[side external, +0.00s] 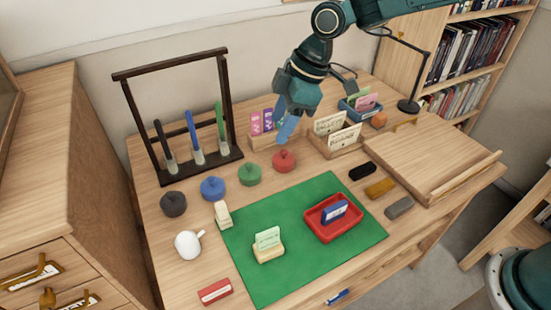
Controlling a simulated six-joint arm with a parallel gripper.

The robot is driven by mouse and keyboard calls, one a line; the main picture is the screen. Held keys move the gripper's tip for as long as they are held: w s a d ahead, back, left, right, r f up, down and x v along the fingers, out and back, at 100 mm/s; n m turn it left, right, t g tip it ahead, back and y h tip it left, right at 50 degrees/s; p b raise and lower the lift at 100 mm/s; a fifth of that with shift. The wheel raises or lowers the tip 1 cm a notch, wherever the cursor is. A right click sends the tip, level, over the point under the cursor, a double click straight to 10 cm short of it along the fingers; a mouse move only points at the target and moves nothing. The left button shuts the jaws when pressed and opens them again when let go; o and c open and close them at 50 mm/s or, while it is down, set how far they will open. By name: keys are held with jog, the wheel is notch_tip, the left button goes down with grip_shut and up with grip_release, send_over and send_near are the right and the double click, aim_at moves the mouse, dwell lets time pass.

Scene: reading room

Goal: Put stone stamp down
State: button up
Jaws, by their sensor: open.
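A small cream block (222,214), which looks like the stone stamp, stands at the upper left edge of the green mat (285,205). I cannot tell exactly whether its base touches the mat. My gripper (288,128) is open, with blue fingers pointing down. It is well away from the cream block, toward the back of the desk, above and behind the red lidded pot (284,160). I see nothing held between the fingers. The fingers partly cover the card holders behind them.
A red tray (351,232) and a card stand (268,254) are on the mat. A dark brush rack (170,177) rises at the back left. Card boxes (345,150) are right of my gripper. Much of the mat is bare.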

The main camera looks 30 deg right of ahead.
jog(key=s+d+r+m+t+h, duration=0.2)
jog(key=s+d+r+m, duration=0.4)
jog(key=s+d+r, duration=0.7)
jog(key=s+d+f+m+t+h, duration=0.1)
jog(key=s+d+f+m, duration=0.2)
jog(key=s+d+m, duration=0.4)
jog(key=s+d, duration=0.4)
jog(key=s, duration=0.5)
jog(key=shift+m+t+h, duration=0.4)
